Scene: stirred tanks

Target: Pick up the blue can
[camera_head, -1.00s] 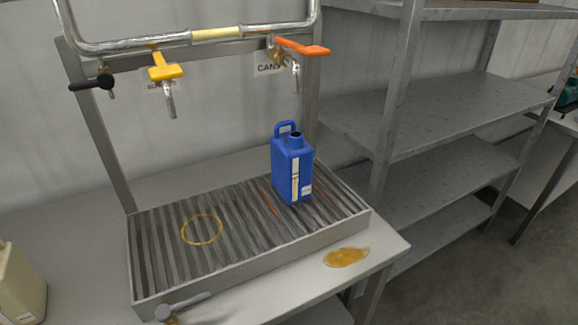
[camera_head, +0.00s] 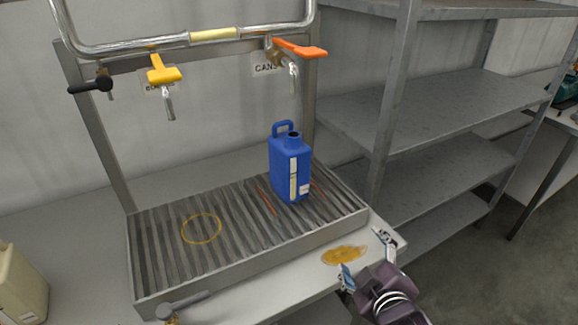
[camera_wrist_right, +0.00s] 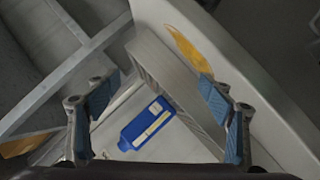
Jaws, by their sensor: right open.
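The blue can (camera_head: 289,168) stands upright on the right part of the slatted drip grate (camera_head: 240,262). It has a top handle, an open dark mouth and a pale label strip. It sits below and slightly in front of the orange-handled tap (camera_head: 299,50). My right gripper (camera_head: 366,258) is open and empty at the lower right, in front of the grate and apart from the can. In the right wrist view the blue can (camera_wrist_right: 147,124) shows between the spread fingers of my right gripper (camera_wrist_right: 158,108), some way off. My left gripper is not in view.
A yellow-brown puddle (camera_head: 344,255) lies on the bench's front edge near my right gripper. A yellow-handled tap (camera_head: 163,73) hangs at the left. A cream container (camera_head: 20,285) stands at the lower left. Grey metal shelves (camera_head: 440,110) rise at the right.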

